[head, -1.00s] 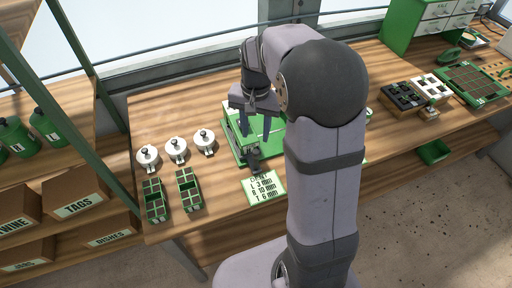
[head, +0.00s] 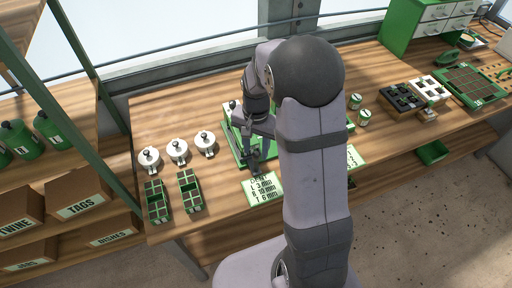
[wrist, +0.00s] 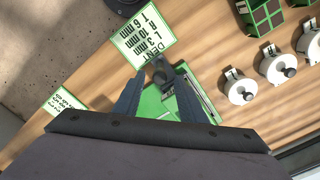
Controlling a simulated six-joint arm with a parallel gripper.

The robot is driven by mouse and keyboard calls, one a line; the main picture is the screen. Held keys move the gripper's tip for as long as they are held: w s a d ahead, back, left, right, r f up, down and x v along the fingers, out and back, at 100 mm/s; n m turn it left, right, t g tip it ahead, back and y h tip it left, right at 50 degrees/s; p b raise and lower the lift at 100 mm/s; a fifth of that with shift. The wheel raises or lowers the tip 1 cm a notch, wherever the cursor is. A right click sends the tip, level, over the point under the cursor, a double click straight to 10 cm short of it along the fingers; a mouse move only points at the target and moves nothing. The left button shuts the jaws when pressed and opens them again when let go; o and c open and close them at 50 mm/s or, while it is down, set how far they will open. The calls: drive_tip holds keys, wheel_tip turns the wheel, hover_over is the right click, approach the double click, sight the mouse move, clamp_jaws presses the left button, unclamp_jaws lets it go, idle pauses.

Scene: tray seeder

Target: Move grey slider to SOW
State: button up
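The green seeder (head: 232,150) sits on the bench behind a DENT sign, partly hidden by my arm. A dark grey piece (head: 254,166) stands at its front edge. It also shows in the wrist view (wrist: 160,76), between my fingertips; I cannot tell for sure that it is the grey slider. No SOW marking is readable. My gripper (head: 250,140) is over the seeder. In the wrist view my gripper (wrist: 160,84) has its two fingers spread, with green surface showing between them. I cannot tell whether either finger touches the grey piece.
The DENT sign (head: 262,189) lies in front of the seeder. Several white lidded pots (head: 177,151) and two green cell trays (head: 189,191) stand to the left. Small green-labelled jars (head: 364,118) and a black tray (head: 402,98) are to the right. Bare wood (head: 225,205) lies front left.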

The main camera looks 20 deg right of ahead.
drive_tip(key=shift+f, duration=0.5)
clamp_jaws()
drive_tip(key=shift+d, duration=0.1)
drive_tip(key=d, duration=2)
drive_tip(key=shift+p, duration=0.35)
drive_tip(key=shift+w+r, duration=0.1)
unclamp_jaws()
drive_tip(key=shift+a, duration=0.1)
